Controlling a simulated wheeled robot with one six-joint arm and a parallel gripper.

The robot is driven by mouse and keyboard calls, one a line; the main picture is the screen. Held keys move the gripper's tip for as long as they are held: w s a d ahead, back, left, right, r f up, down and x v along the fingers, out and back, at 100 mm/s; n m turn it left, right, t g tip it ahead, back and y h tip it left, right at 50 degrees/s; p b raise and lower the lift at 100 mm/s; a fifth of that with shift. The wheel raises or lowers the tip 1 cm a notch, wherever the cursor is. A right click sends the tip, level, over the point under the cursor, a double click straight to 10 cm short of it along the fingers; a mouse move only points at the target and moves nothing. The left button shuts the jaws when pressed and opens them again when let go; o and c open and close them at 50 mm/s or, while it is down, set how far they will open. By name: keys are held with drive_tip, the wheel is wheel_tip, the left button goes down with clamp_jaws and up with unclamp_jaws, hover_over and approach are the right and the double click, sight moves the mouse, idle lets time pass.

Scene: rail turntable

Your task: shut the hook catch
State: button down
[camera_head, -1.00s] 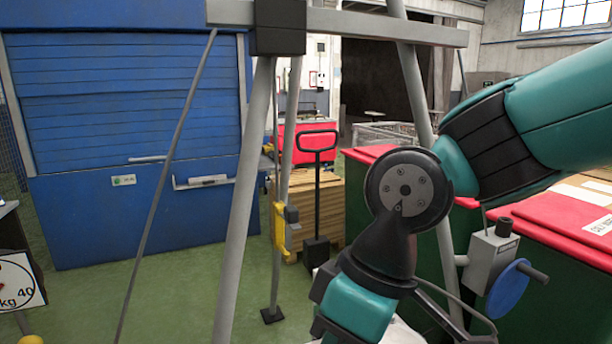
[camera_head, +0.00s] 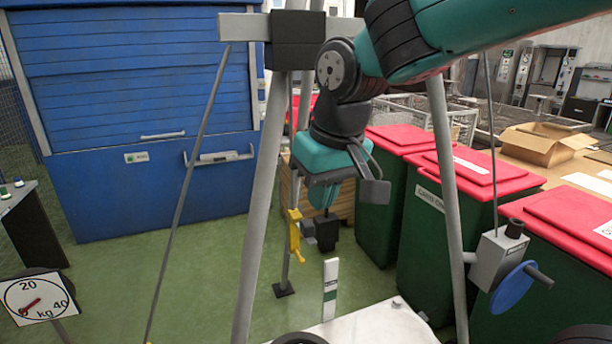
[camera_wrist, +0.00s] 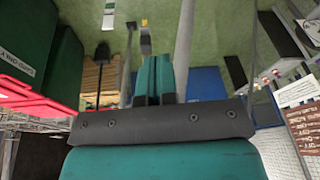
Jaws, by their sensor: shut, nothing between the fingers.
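In the wrist view my teal fingers (camera_wrist: 160,62) are together and empty.
Grey tripod legs (camera_head: 262,190) and a thin cable surround the fitting. A winch with a blue wheel (camera_head: 512,287) is on the right leg. Green bins with red lids (camera_head: 425,215) stand right.

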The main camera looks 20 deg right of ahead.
sight(304, 222)
drive_tip(key=w+d+r+m+h+p, duration=0.1)
drive_tip(key=w+r+m, duration=0.1)
drive_tip(key=w+r, duration=0.3)
drive_tip(key=shift+w+r+t+p, duration=0.2)
drive_tip(key=shift+r+t+p, duration=0.1)
drive_tip(key=shift+t+p, duration=0.1)
drive_tip(key=shift+d, duration=0.1)
drive_tip(key=p+x, duration=0.1)
drive_tip(key=x, duration=0.3)
drive_tip(key=p+x, duration=0.1)
drive_tip(key=x, duration=0.4)
drive_tip(key=s+p+x, duration=0.1)
drive_tip(key=p+x, duration=0.1)
drive_tip(key=x, duration=0.2)
drive_tip(key=shift+d+f, duration=0.1)
drive_tip(key=shift+f, duration=0.5)
drive_tip(key=shift+f, duration=0.1)
